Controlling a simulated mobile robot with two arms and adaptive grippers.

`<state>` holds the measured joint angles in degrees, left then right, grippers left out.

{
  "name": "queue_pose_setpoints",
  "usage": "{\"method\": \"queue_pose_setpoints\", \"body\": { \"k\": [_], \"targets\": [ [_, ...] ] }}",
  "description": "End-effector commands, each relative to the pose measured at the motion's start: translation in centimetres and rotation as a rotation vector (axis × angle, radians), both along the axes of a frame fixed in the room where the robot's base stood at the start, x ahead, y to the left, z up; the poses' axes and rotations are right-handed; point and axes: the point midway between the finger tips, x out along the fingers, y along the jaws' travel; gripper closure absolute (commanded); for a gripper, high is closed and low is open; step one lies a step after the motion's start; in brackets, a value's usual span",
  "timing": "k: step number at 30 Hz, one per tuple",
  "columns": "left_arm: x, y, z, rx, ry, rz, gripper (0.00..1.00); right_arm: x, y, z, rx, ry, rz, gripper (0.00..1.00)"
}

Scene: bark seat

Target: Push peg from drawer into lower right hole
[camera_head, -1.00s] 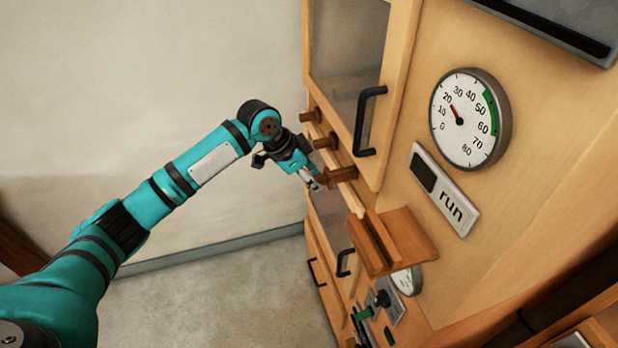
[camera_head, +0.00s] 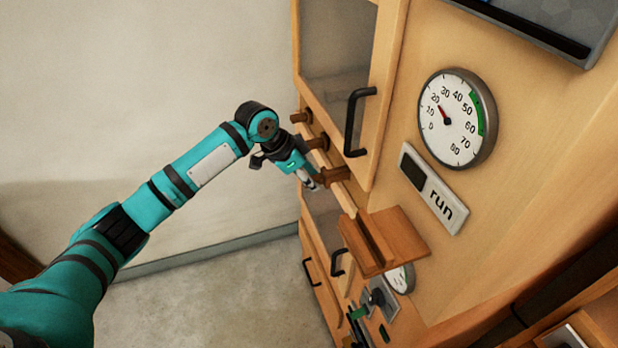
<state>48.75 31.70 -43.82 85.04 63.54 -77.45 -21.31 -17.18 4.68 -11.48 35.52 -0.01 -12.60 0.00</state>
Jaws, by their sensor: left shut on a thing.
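My left gripper (camera_head: 311,181) is at the left face of a wooden cabinet (camera_head: 390,145). Its fingers are shut at the left end of a short brown peg (camera_head: 334,174), the nearest in a row. Another brown peg (camera_head: 318,143) and a further one (camera_head: 301,117) stick out behind it. The gripper hides part of the row, and the contact at the fingertips is small and hard to see. I cannot make out the lower right hole. Drawer fronts with black handles (camera_head: 338,262) sit lower on the cabinet. My right gripper is not in view.
A door with a black handle (camera_head: 356,122) is just above the pegs. A brown wooden ledge (camera_head: 383,243) juts out below them. A round gauge (camera_head: 457,119) and a "run" label (camera_head: 433,188) are on the right panel. The floor (camera_head: 210,295) at left is clear.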

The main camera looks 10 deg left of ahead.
Motion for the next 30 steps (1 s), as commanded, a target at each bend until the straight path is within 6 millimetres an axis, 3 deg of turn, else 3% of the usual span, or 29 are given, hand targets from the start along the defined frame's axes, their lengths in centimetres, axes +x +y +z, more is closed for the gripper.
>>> {"method": "queue_pose_setpoints", "body": {
  "k": [30],
  "targets": [
    [0.12, -0.18, 0.01, -0.001, 0.0, -0.001, 1.0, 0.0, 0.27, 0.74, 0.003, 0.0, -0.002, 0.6]
  ]
}}
